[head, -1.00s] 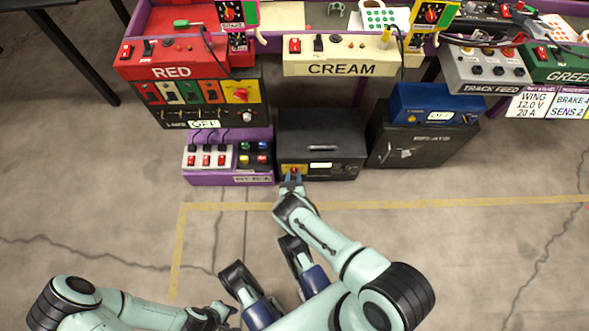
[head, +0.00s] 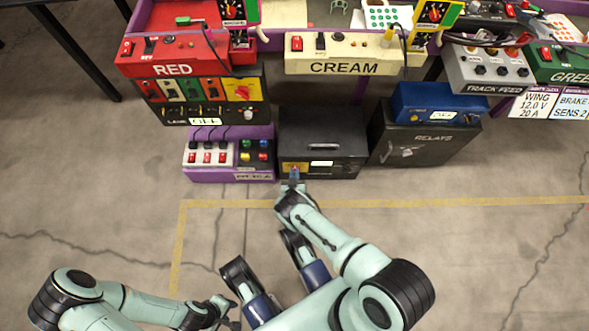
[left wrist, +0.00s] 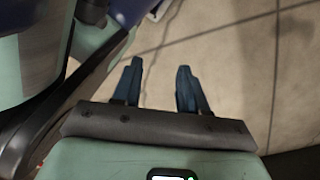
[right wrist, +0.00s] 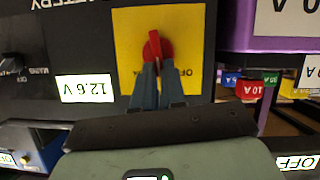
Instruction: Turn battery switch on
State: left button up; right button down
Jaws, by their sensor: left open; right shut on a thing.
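The battery switch is a red knob (right wrist: 154,46) on a yellow plate (right wrist: 190,30), on the front of a black battery box (head: 322,135). In the right wrist view my right gripper (right wrist: 158,66) is shut on the knob's handle, which stands nearly upright and slightly tilted. The fingers cover its lower part. In the head view my right gripper (head: 294,180) reaches the box's lower left front. My left gripper (head: 235,310) is open and empty, low over the floor; the left wrist view shows its two fingers apart (left wrist: 158,68).
A white label (right wrist: 87,88) beside the yellow plate reads 12.6 V. A purple box of switches (head: 188,177) stands left of the battery box, and a dark relay box (head: 425,145) with a blue unit on top stands to the right. The floor in front is clear.

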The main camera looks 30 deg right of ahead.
pick_arm(q)
jog(key=shift+w+d+r+t+p, duration=0.1)
jog(key=shift+w+r+t+p, duration=0.2)
jog(key=shift+w, duration=0.45)
pick_arm(e)
jog(key=shift+s+d+f+m+t+y, duration=0.15)
jog(key=shift+d+m+t+y, duration=0.35)
jog(key=shift+m, duration=0.75)
jog(key=shift+s+d+f+m+t+y, duration=0.1)
jog(key=shift+s+d+m+t+y, duration=0.15)
jog(key=shift+m+t+y, duration=0.55)
jog(key=shift+s+d+f+m+t+y, duration=0.1)
jog(key=shift+d+m+t+y, duration=0.45)
jog(key=shift+m, duration=1.1)
jog(key=shift+a+g, duration=0.2)
jog(key=shift+g, duration=0.05)
jog(key=c, duration=1.2)
grip_release()
